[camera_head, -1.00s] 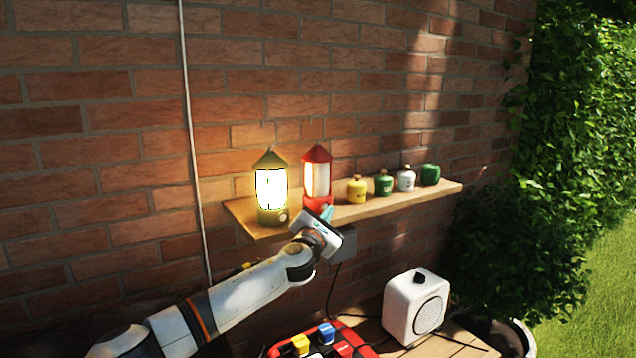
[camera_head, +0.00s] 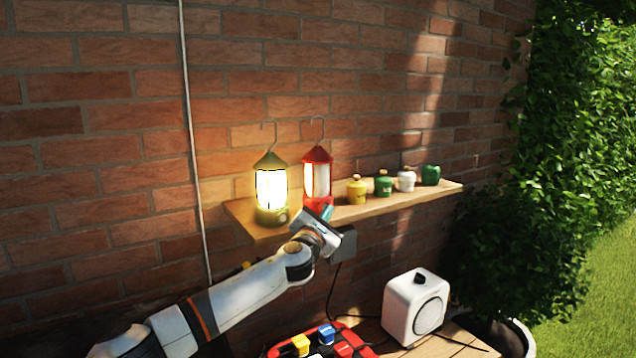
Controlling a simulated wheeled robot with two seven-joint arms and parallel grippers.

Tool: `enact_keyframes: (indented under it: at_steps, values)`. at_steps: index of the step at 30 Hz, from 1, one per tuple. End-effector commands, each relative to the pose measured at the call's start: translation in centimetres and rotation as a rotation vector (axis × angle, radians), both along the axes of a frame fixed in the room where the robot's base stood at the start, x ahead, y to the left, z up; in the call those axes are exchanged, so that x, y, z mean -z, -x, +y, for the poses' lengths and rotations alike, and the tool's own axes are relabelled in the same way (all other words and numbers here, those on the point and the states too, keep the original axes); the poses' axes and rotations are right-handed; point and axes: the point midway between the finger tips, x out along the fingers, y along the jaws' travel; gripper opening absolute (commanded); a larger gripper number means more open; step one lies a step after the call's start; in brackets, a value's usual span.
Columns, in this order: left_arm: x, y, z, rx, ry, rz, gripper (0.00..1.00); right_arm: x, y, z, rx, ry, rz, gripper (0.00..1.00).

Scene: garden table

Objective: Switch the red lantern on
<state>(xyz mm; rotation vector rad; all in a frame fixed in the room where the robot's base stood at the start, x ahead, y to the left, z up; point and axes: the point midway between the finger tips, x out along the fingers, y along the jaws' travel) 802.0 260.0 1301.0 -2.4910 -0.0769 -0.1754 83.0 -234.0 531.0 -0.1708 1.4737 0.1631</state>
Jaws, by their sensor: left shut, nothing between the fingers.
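The red lantern (camera_head: 318,177) stands upright on the wooden shelf, to the right of an olive lantern (camera_head: 271,190) that glows brightly. The red lantern's panes look pale, and I cannot tell whether it is lit itself or only catches its neighbour's light. My left gripper (camera_head: 325,213) is shut and empty, with its fingertips at the red lantern's base. The gripper hides part of that base, and I cannot tell whether it touches it. My right gripper is not in view.
On the wooden shelf (camera_head: 400,204), a yellow canister (camera_head: 357,190), a green one (camera_head: 383,184), a white one (camera_head: 406,180) and a dark green item (camera_head: 431,175) stand to the right. Below are a white speaker-like box (camera_head: 416,307) and a red tray (camera_head: 272,349). A brick wall is behind.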

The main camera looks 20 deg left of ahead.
Motion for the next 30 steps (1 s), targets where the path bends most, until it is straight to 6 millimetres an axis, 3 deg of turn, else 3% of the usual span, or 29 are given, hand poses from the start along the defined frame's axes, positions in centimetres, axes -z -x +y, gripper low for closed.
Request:
enact_keyframes:
  at_steps: [30]
  values:
    - [-0.19, -0.75, 0.93, -0.004, 0.000, -0.002, 0.00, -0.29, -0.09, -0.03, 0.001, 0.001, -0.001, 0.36]
